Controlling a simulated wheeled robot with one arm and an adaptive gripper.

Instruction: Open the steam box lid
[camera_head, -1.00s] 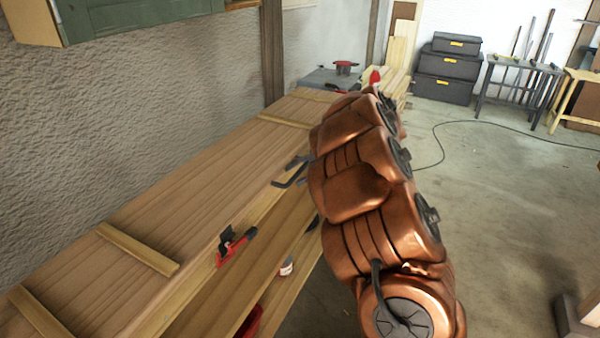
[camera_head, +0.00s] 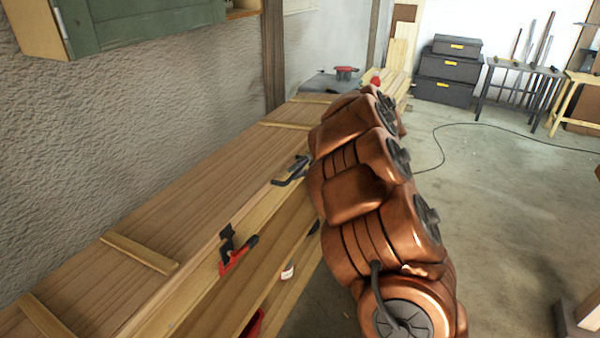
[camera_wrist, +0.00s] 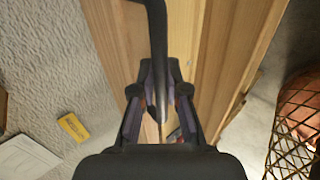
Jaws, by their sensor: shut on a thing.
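The steam box is a long wooden box (camera_head: 262,258) along the wall in the head view. Its plank lid (camera_head: 190,200) has wooden battens across it and appears down; I cannot tell if it is slightly raised. A black handle (camera_head: 290,172) stands at the lid's front edge, and a red and black clamp-like latch (camera_head: 236,250) sits nearer on that edge. In the wrist view my gripper (camera_wrist: 161,98) is shut on a black bar, the handle (camera_wrist: 157,40), with planks behind it.
A rough wall and a green cabinet (camera_head: 145,22) are above and left of the box. Dark cases (camera_head: 447,70) and a rack table (camera_head: 520,85) stand at the back right. A cable (camera_head: 480,123) lies on the otherwise open floor at right.

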